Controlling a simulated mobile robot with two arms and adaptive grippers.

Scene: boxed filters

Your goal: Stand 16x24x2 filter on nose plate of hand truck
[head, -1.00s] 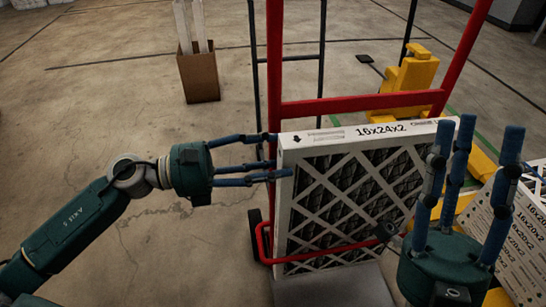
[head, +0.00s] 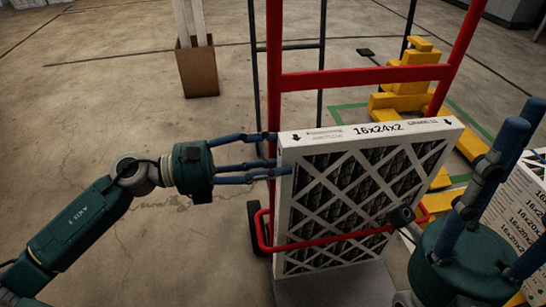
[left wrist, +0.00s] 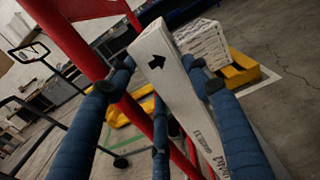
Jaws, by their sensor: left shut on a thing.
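The white-framed 16x24x2 filter (head: 372,131) stands upright, leaning slightly, in front of the red hand truck (head: 365,78). Its lower edge is at the grey nose plate (head: 335,288); I cannot tell whether it bears fully on it. My left gripper (head: 278,156) is shut on the filter's upper left edge. In the left wrist view the filter's narrow white edge with a black arrow (left wrist: 160,60) lies between the blue fingers. My right gripper (head: 512,185) is at the right, fingers spread, empty and apart from the filter.
A stack of boxed filters (head: 525,205) is at the right, partly behind my right gripper. A yellow pallet jack (head: 410,78) stands behind the hand truck. A cardboard box (head: 198,68) with tall white pieces is at the back left. The floor at left is clear.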

